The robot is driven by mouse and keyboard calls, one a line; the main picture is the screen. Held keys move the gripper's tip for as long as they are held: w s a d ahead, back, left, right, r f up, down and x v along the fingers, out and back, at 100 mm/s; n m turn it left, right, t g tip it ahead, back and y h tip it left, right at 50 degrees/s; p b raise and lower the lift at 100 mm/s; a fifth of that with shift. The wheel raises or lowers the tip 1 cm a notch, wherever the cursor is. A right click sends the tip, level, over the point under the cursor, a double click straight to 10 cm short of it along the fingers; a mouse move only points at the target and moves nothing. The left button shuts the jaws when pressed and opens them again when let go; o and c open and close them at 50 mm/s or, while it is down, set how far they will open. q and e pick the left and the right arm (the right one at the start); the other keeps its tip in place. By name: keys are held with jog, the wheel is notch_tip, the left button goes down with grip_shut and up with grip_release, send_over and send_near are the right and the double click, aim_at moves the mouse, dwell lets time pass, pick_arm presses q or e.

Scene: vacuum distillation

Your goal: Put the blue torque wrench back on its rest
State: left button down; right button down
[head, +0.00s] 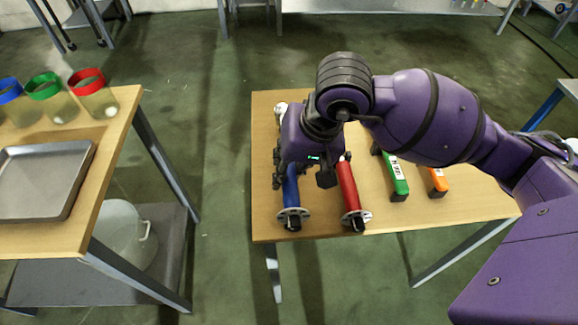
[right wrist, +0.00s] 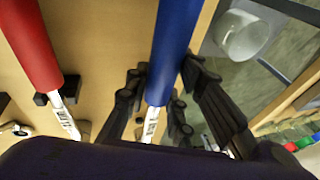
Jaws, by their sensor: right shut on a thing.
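The blue torque wrench (head: 291,190) lies lengthwise at the left side of the small wooden table, its handle end towards the table's front edge. My right gripper (head: 281,172) is over it, pointing down. In the right wrist view its black fingers (right wrist: 165,76) are on both sides of the wrench, shut on it where the blue handle (right wrist: 177,30) meets the metal shaft (right wrist: 151,122). I cannot tell whether the wrench touches its rest or hangs just above it; the gripper hides much of it. My left gripper is not in view.
A red wrench (head: 348,187) lies close to the right, with a black block (right wrist: 41,99) beside it. Green (head: 398,178) and orange (head: 438,181) tools lie further right. Another table (head: 110,135) at left holds a metal tray (head: 88,160) and coloured-rim jars (head: 88,82).

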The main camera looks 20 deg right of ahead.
jog(key=shift+w+f+b, duration=0.1)
jog(key=shift+f+b, duration=0.35)
jog(key=shift+b, duration=0.05)
jog(key=c, duration=1.4)
grip_release()
jog(key=shift+c, duration=0.2)
jog(key=shift+f, duration=0.1)
jog(key=v, duration=1.2)
